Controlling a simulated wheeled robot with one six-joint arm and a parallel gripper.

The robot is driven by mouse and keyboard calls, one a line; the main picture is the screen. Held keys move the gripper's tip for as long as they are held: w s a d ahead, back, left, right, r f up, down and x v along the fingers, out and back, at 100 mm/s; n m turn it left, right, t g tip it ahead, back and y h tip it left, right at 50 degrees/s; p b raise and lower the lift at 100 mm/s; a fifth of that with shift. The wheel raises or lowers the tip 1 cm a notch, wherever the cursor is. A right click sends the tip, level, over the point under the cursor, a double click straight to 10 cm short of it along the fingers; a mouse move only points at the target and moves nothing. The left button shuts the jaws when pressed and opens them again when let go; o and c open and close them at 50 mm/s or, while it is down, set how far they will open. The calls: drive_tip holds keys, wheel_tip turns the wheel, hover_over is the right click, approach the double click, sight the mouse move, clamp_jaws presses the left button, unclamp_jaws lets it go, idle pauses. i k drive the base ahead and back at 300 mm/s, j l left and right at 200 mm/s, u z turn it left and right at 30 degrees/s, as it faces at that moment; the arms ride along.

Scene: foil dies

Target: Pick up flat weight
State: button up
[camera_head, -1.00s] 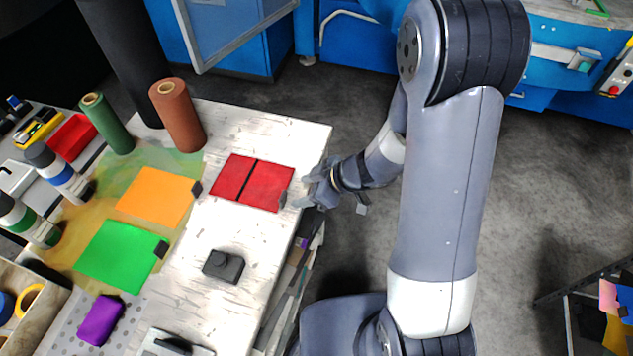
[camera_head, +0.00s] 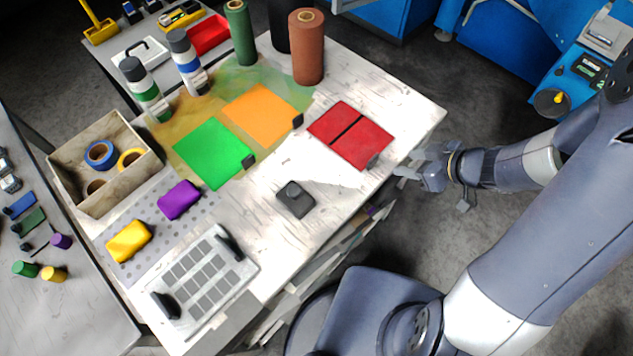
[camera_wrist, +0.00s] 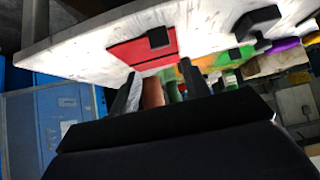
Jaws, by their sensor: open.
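A dark grey block with a round knob on top, which looks like the flat weight (camera_head: 295,200), sits upright on the white worn table (camera_head: 265,265), near its front edge. It also appears as a dark shape in the wrist view (camera_wrist: 257,22). My gripper (camera_head: 405,163) is beyond the table's right edge, beside the red panels and well apart from the weight. Its fingers (camera_wrist: 160,82) are spread and empty in the wrist view.
Red panels (camera_head: 350,134) with a small black block lie near my gripper. Orange (camera_head: 262,114) and green (camera_head: 213,153) sheets lie left of them. A brown roll (camera_head: 306,50) stands behind. A grey plate with handles (camera_head: 205,280) lies at front left. Bare tabletop surrounds the weight.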

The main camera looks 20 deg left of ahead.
sight(297, 200)
drive_tip(key=u, duration=1.8)
drive_tip(key=k+j+u, duration=0.1)
drive_tip(key=j+u, duration=0.2)
drive_tip(key=j, duration=0.4)
